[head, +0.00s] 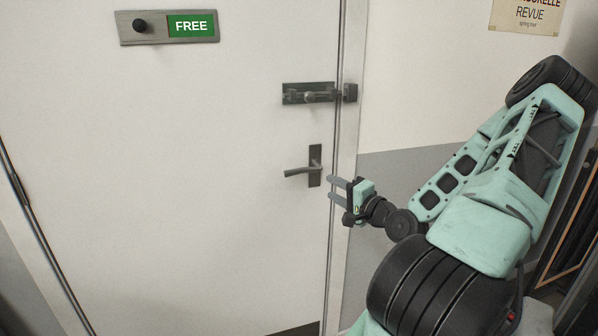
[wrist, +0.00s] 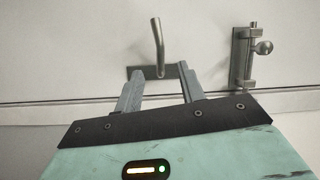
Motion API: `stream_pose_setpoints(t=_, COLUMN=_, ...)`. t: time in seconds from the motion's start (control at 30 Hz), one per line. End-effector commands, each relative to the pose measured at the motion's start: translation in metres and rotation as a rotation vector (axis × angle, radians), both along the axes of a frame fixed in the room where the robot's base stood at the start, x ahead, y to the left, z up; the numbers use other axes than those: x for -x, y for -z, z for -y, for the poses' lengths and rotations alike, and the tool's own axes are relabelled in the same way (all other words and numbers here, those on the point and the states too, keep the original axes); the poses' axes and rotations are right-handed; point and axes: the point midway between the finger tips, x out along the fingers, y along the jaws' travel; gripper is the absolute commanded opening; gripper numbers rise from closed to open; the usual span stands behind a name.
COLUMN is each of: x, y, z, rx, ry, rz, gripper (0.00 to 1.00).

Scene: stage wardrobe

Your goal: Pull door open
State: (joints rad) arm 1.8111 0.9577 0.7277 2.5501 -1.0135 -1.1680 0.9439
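The white door (head: 190,170) fills the left and middle of the head view and looks closed in its frame. Its grey lever handle (head: 302,171) sits on a dark plate near the right edge, the lever pointing left. The handle also shows in the wrist view (wrist: 158,45), just beyond the fingertips. My gripper (head: 332,188) is open and empty, just right of the handle plate and slightly lower. In the wrist view its two grey fingers (wrist: 158,80) are apart, with the plate beyond them. No contact with the handle can be made out.
A slide bolt (head: 312,94) sits above the handle, reaching a catch (head: 349,92) on the door frame; it also shows in the wrist view (wrist: 244,55). A green FREE sign (head: 191,26) with a black knob is higher up. A poster (head: 526,14) hangs on the right wall.

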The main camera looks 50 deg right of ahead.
Motion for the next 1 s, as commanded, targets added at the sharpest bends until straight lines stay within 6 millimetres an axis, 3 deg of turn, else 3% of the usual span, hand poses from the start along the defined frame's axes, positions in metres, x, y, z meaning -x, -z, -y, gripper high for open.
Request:
stream_pose_setpoints(t=0.17, x=-0.024, y=0.006, z=0.002, rx=0.007, ry=-0.006, rz=0.000, gripper=0.39)
stream_pose_setpoints(t=0.7, x=-0.134, y=-0.002, z=0.020, rx=0.002, ry=-0.005, rz=-0.003, gripper=0.39)
stream_pose_setpoints(t=1.0, x=-0.165, y=-0.001, z=0.026, rx=0.001, ry=-0.002, rz=-0.004, gripper=0.39)
